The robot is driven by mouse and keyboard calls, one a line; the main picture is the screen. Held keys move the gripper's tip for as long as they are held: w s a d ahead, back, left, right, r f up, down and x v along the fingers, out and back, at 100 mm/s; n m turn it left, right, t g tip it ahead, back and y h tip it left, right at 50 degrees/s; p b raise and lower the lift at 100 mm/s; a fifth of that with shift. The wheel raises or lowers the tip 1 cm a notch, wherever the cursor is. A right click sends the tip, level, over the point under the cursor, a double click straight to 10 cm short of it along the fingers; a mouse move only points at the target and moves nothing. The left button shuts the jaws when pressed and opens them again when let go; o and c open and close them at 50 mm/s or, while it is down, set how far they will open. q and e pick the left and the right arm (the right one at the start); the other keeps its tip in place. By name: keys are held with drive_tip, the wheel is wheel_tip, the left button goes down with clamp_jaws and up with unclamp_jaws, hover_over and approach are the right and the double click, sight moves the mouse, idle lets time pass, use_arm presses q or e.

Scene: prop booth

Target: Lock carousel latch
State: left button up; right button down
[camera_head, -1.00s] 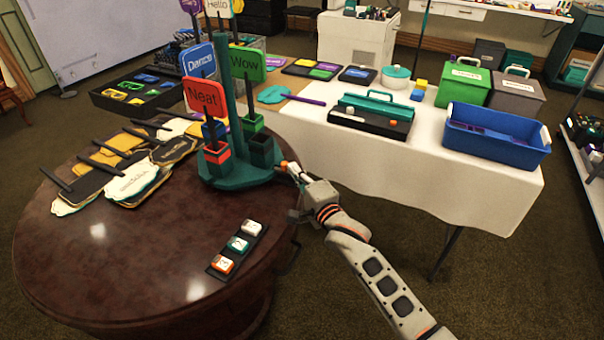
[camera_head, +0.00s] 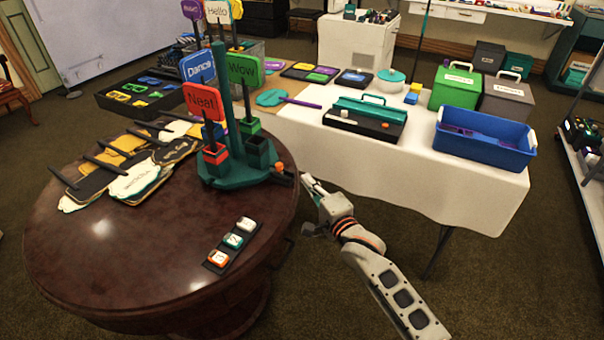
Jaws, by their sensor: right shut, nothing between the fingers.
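The teal carousel (camera_head: 228,177) stands upright on the round dark wooden table (camera_head: 150,255). It holds colored cups and several word signs, among them the red "Neat" sign (camera_head: 201,103) and the green "Wow" sign (camera_head: 243,70). A small orange latch knob (camera_head: 279,167) sits at the right edge of its base. My right gripper (camera_head: 306,181) is shut and empty, just right of the knob and apart from it, past the table's edge. The picture is too small to tell the latch's exact position. My left gripper is not in view.
A strip with three numbered blocks (camera_head: 233,241) lies at the front of the round table. Stacked signs with black handles (camera_head: 125,165) lie on its left. A white-clothed table (camera_head: 440,190) with a blue bin (camera_head: 484,139) stands behind my right arm.

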drive_tip(key=p+v, duration=0.1)
drive_tip(key=v, duration=0.5)
drive_tip(key=shift+s, duration=0.2)
drive_tip(key=shift+r, duration=0.1)
